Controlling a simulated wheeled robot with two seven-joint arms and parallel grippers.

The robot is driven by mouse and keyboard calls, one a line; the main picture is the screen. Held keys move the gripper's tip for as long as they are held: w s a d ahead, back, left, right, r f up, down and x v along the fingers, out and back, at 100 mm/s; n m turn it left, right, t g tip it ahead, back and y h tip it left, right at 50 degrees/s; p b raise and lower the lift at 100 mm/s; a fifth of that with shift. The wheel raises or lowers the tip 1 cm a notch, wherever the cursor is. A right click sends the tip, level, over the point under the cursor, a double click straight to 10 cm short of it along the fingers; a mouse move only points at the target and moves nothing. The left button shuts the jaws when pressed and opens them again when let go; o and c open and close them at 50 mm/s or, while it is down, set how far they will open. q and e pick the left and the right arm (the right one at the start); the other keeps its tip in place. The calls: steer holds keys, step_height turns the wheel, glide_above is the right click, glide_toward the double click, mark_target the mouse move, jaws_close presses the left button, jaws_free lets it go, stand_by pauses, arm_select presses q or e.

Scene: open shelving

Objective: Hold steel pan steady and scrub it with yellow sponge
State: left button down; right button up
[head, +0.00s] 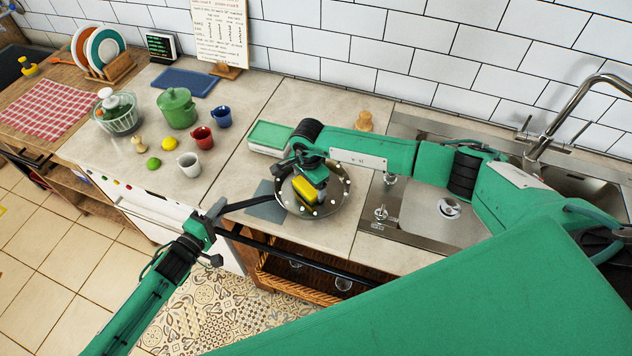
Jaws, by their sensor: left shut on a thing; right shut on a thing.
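The steel pan (339,193) lies on the counter left of the sink, with pale spots showing inside it. Its dark handle (250,202) reaches left past the counter's front edge. My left gripper (216,210) is shut on the end of the handle. The yellow sponge (303,195) is inside the pan, under my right gripper (308,179). My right gripper points down and is shut on the sponge. The arm hides the back part of the pan, and I cannot tell how firmly the sponge touches its bottom.
A sink (408,233) with a glass and cup is right. A green-white box (270,138) stands behind the pan. A green pot (177,108), mugs, a lemon (169,144) and a lime (153,163) stand left. A grey mat (265,207) lies by the pan. A wicker basket (275,279) is below.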

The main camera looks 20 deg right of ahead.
steer(key=shift+a, duration=0.45)
steer(key=shift+d+f, duration=0.15)
steer(key=shift+d, duration=1.75)
steer(key=a, duration=0.3)
steer(key=shift+a+r, duration=0.2)
steer(key=shift+a+f, duration=0.1)
steer(key=shift+a, duration=0.1)
steer(key=d, duration=0.3)
steer(key=shift+d, duration=0.25)
steer(key=shift+s+d, duration=0.2)
steer(key=shift+s+a, duration=0.2)
steer(key=shift+s, duration=0.05)
steer(key=a, duration=0.3)
steer(key=shift+a, duration=0.15)
steer(key=shift+d+r, duration=0.2)
steer(key=shift+d, duration=0.3)
steer(key=shift+d+f, duration=0.25)
steer(key=shift+d, duration=0.6)
steer(key=shift+d+r, duration=0.15)
steer(key=shift+d, duration=0.3)
steer(key=shift+r, duration=4.2)
